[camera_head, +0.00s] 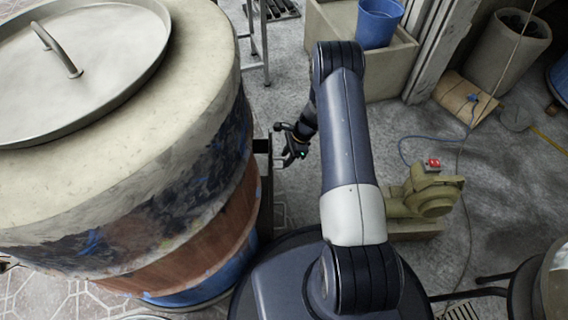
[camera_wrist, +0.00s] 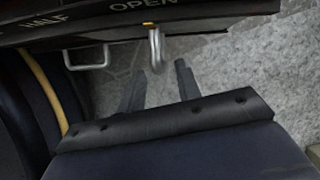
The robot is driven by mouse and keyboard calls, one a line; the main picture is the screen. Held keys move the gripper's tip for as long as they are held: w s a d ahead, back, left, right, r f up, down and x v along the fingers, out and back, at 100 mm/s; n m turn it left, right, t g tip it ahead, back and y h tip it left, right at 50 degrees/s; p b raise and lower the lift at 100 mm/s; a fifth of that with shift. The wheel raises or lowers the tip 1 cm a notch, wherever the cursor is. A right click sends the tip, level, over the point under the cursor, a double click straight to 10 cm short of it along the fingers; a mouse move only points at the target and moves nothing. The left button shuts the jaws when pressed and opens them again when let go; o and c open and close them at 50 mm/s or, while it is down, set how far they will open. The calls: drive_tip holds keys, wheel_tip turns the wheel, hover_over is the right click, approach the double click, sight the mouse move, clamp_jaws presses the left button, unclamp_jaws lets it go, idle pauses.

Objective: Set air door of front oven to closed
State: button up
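The front oven (camera_head: 215,225) is a large barrel on the left of the head view, with a cream top and a blue and brown side. In the wrist view a dark plate (camera_wrist: 200,15) on it carries the words HALF and OPEN. A grey metal handle (camera_wrist: 157,48) hangs below the plate, near a small orange mark by OPEN. My gripper (camera_head: 281,146) is beside the barrel's right side. In the wrist view my gripper (camera_wrist: 160,72) is open, its two fingers apart just below the handle, with nothing seen between them. CLOSED is not visible.
A grey U-shaped bar (camera_wrist: 90,62) sits left of the handle. A metal lid (camera_head: 75,75) tops the barrel. A yellow-green blower (camera_head: 430,195) with a red switch stands right of my arm. A blue bucket (camera_head: 378,22) is at the back. Bare floor lies between.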

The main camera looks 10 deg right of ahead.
sight(284, 160)
drive_tip(key=shift+b+x, duration=0.4)
drive_tip(key=shift+x, duration=1.35)
clamp_jaws()
